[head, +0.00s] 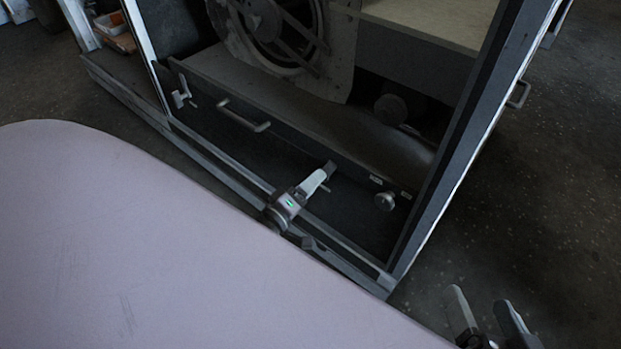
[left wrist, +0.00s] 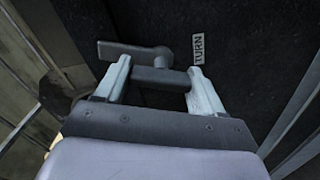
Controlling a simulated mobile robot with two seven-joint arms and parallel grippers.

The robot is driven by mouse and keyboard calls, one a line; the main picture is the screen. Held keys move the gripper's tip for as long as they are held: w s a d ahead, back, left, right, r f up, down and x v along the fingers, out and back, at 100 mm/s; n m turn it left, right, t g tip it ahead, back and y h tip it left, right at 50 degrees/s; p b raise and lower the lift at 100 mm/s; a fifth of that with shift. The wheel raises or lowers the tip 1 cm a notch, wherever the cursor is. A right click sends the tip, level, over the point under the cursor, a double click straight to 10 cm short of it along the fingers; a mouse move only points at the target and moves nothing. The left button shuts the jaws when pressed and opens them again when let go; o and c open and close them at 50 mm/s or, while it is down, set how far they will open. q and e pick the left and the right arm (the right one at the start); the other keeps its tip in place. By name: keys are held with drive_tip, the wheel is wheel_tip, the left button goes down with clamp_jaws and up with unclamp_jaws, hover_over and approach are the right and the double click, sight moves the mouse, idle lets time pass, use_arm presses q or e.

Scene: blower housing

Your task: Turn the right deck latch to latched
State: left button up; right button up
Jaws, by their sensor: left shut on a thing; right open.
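My left gripper (head: 325,177) is at the dark front panel of the housing, right of the panel's middle. In the left wrist view its two pale fingers (left wrist: 160,76) are shut on the right deck latch (left wrist: 130,51), a dark grey lever with a crossbar between the fingers. A label reading TURN (left wrist: 198,48) is beside it. In the head view the gripper mostly hides this latch. The left deck latch (head: 181,95) is at the panel's left end, with nothing touching it. My right gripper (head: 484,304) is open and empty at the bottom right, over the floor.
A bar handle (head: 245,117) is on the panel between the latches. A round knob (head: 384,201) sits right of my left gripper. A fan wheel (head: 270,25) is behind the panel. The housing's frame post (head: 480,120) stands at right, with clear floor (head: 560,170) beyond it.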

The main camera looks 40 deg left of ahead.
use_arm(q)
drive_tip(key=n, duration=0.3)
drive_tip(key=shift+f, duration=0.15)
drive_tip(key=shift+n+b, duration=0.35)
drive_tip(key=shift+n, duration=0.35)
drive_tip(key=shift+c, duration=0.2)
drive_tip(key=o, duration=1.3)
drive_tip(key=shift+o, duration=0.9)
drive_tip(key=shift+s, duration=0.1)
